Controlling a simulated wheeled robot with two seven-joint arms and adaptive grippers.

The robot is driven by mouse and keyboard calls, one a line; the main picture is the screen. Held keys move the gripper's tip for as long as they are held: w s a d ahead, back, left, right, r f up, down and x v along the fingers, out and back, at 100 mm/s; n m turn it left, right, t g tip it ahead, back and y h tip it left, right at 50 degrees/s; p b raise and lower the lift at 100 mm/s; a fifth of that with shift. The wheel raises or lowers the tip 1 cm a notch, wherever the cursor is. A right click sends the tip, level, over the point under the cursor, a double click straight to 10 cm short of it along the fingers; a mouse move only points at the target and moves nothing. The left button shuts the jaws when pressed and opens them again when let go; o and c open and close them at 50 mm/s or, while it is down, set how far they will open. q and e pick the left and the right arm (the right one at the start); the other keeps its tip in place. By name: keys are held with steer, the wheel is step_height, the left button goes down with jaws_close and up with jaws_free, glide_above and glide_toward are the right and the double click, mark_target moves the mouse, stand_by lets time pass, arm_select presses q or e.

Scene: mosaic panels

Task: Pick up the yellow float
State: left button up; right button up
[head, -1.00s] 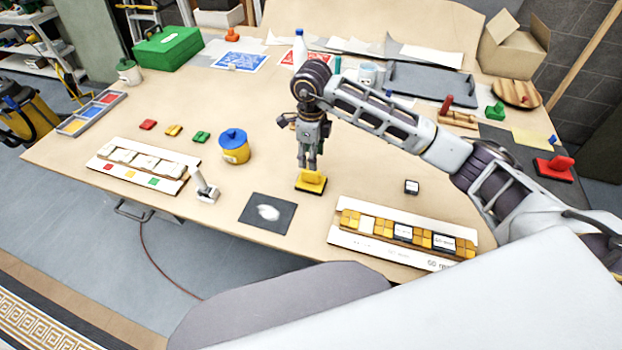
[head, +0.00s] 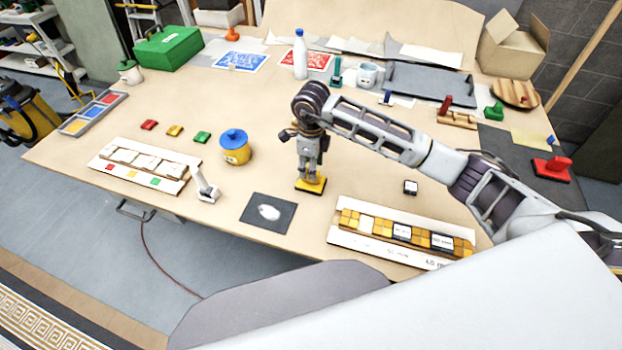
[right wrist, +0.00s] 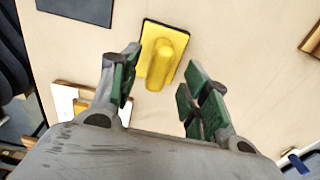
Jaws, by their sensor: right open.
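The yellow float (head: 311,184), a flat plate with a yellow handle and a dark edge, lies on the table near its middle. It also shows in the right wrist view (right wrist: 162,55), handle upward. My right gripper (head: 309,172) is over the float, pointing down, and hides most of its handle in the head view. In the right wrist view my right gripper (right wrist: 158,85) is open, with one green-padded finger on each side of the handle's near end and nothing between the pads. My left gripper is not in view.
A dark square with a white patch (head: 268,213) lies left of the float. A tile panel (head: 400,235) is at the front right, a small black-and-white tile (head: 410,187) to the right.

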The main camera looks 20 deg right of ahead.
steer(key=shift+f+p, duration=0.35)
steer(key=shift+f, duration=1.25)
jaws_close()
